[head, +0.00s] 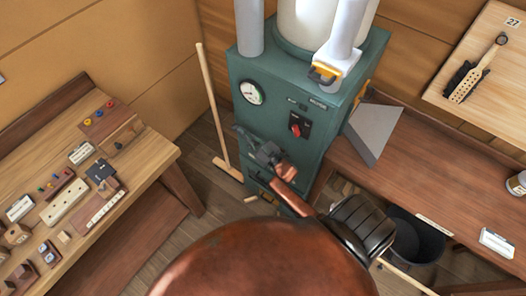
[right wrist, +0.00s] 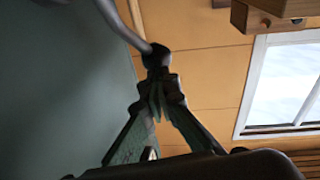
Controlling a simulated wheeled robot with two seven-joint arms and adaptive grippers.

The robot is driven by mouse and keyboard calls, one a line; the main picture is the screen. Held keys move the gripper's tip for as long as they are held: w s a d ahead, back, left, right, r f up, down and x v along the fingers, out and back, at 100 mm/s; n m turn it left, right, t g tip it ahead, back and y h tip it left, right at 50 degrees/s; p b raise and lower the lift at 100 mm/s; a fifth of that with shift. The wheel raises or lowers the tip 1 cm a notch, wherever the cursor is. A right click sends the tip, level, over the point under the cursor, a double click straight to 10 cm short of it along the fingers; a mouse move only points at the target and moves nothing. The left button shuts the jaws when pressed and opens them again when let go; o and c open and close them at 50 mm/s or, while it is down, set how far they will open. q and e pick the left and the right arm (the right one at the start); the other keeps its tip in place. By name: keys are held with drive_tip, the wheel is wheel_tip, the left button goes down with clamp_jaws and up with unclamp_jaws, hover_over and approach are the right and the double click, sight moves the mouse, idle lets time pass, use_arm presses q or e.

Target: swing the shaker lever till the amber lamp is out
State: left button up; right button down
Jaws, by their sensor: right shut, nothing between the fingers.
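The green cabinet (head: 275,110) stands at the middle of the head view, with a round gauge (head: 251,92) and a red switch (head: 296,125) on its front. My right gripper (head: 244,136) is in front of the cabinet, below the gauge. In the right wrist view its fingers (right wrist: 158,88) are shut with nothing between them. Just past the fingertips is a dark ball knob (right wrist: 155,56) on a curved grey rod (right wrist: 136,20), which looks like the lever. The knob looks near or against the tips; contact is unclear. I cannot make out a lit amber lamp. My left gripper is out of view.
A broom (head: 215,110) leans left of the cabinet. A workbench (head: 150,150) with small parts is at the left. A brown counter (head: 440,185) runs along the right, with a grey chute (head: 374,130) above it and a dark bin (head: 418,240) below.

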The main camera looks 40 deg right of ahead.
idle(0.3)
drive_tip(key=r+p+v, duration=0.2)
drive_tip(key=v, duration=1.1)
drive_tip(key=shift+s+r, duration=0.15)
drive_tip(key=shift+r, duration=0.05)
drive_tip(key=shift+a, duration=0.1)
drive_tip(key=shift+f, duration=0.1)
